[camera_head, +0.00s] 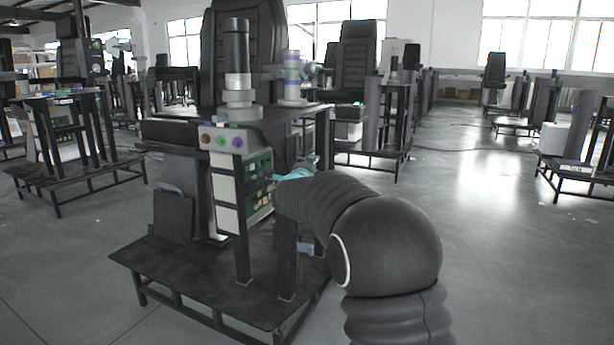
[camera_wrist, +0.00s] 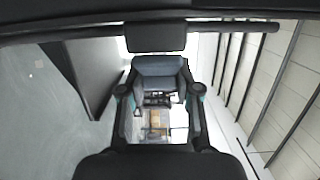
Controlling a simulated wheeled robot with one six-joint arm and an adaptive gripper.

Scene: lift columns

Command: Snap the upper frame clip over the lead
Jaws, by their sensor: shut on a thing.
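In the head view my gripper (camera_head: 297,174), with teal parts, is at the right side of the nearest lift column's stand. It is beside a green circuit panel (camera_head: 258,178) and mostly hidden behind my own dark arm. In the wrist view its two dark fingers (camera_wrist: 159,92) stand at left and right with teal edges. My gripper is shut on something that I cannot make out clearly. I cannot pick out the upper frame clip or the lead for certain in either view.
The stand has a dark base plate (camera_head: 200,275), upright posts and a control box (camera_head: 222,139) with coloured buttons. A black seat (camera_head: 245,55) rises behind it. More stands with seats (camera_head: 357,60) fill the hall.

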